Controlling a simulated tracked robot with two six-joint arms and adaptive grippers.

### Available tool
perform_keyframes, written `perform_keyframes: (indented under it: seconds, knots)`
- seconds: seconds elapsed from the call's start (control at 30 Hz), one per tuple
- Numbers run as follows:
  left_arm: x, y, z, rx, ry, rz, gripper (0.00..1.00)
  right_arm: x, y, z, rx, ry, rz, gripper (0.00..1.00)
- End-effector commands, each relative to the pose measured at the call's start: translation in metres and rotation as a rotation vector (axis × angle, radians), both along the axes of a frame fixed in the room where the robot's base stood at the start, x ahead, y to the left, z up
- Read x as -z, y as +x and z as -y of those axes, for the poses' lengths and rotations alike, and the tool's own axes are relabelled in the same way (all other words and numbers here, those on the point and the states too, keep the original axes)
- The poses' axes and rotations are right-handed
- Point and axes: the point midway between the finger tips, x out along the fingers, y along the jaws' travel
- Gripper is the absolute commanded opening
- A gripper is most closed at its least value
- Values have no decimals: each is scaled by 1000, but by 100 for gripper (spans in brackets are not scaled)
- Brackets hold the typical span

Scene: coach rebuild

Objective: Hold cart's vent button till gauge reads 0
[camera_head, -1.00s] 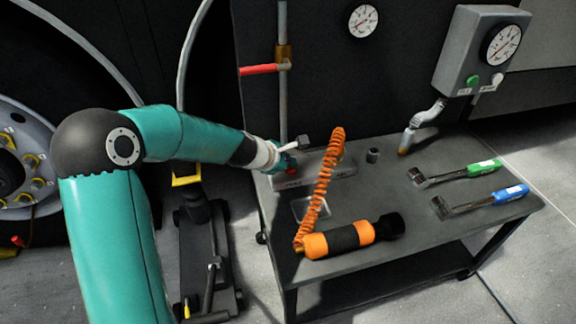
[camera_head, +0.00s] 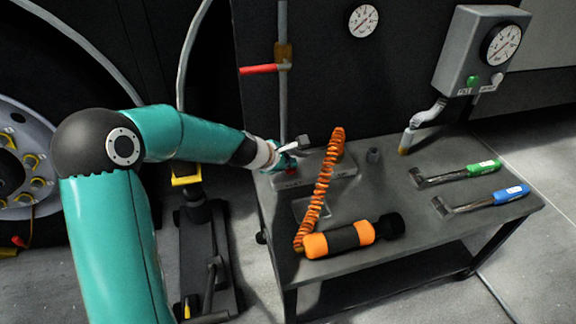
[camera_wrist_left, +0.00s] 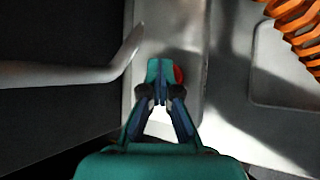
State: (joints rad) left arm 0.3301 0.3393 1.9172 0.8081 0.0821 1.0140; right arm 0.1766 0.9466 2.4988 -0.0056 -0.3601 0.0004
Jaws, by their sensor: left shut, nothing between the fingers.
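The red button (camera_wrist_left: 178,75) sits on a pale metal plate (camera_wrist_left: 215,22) on the cart. It also shows as a red spot beneath my gripper in the head view (camera_head: 291,170). My left gripper (camera_wrist_left: 160,75) is shut and empty, its fingertips over the button and hiding part of it. I cannot tell whether they touch or press it. One round white gauge (camera_head: 363,20) is on the dark panel behind the cart. Another gauge (camera_head: 502,45) is on a grey box with green and white buttons. Their needle readings are too small to tell. My right gripper is not in view.
An orange coiled hose (camera_head: 322,190) rises beside the plate, near an orange and black cylinder (camera_head: 338,240). Green-handled (camera_head: 465,172) and blue-handled (camera_head: 490,200) tools lie on the cart's right. A red lever (camera_head: 259,69) on a pipe is above my gripper.

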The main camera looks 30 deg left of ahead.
Motion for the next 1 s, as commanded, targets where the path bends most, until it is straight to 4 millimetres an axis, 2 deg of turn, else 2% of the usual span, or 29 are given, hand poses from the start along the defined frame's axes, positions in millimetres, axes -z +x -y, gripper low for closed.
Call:
perform_keyframes:
  seconds: [0.77,1.0]
  knots:
    - [0,0,0,1,-1,-1,0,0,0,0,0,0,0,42]
    - [-10,0,0,1,-1,-1,0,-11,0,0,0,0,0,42]
